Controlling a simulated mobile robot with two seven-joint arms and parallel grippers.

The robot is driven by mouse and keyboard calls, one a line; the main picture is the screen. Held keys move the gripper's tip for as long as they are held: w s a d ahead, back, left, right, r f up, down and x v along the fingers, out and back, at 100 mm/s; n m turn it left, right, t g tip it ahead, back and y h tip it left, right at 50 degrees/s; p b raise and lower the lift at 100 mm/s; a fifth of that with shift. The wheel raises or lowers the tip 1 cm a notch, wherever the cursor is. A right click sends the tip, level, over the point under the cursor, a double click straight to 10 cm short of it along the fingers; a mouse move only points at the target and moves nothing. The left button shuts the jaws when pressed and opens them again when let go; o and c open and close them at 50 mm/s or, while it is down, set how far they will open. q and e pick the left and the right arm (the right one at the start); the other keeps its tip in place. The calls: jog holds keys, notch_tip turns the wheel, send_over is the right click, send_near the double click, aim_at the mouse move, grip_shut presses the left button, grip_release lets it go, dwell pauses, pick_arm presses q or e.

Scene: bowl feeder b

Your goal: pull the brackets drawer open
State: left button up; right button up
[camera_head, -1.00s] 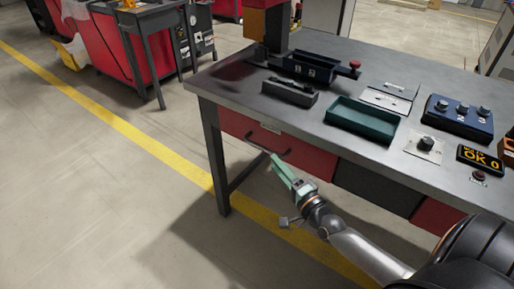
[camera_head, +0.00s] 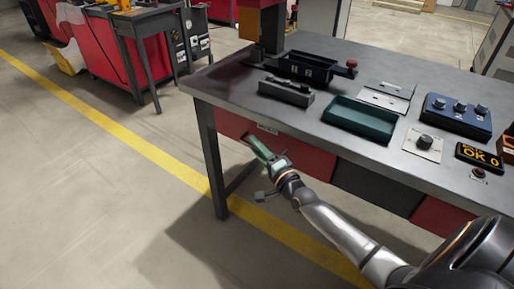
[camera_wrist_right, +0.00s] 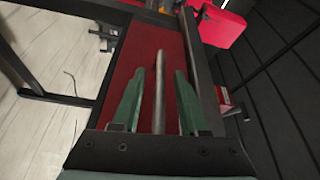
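The red drawer (camera_head: 305,159) under the left end of the bench looks flush with the bench front; its small label (camera_head: 267,128) is too small to read. My right gripper (camera_head: 254,143) is at the drawer's dark handle, which it mostly hides in the head view. In the right wrist view the handle bar (camera_wrist_right: 159,92) runs between the two green fingers of my right gripper (camera_wrist_right: 159,68), with a gap on each side. The fingers are apart and not closed on the bar. The red drawer front (camera_wrist_right: 126,72) shows behind them. My left gripper is not in view.
The grey bench top (camera_head: 325,85) carries a green tray (camera_head: 360,118), a dark block (camera_head: 286,93) and a blue control box (camera_head: 456,117). A dark drawer (camera_head: 376,187) is right of the red one. A bench leg (camera_head: 211,160) stands left of my gripper. Floor in front is clear.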

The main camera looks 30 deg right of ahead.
grip_shut()
dwell(1.2)
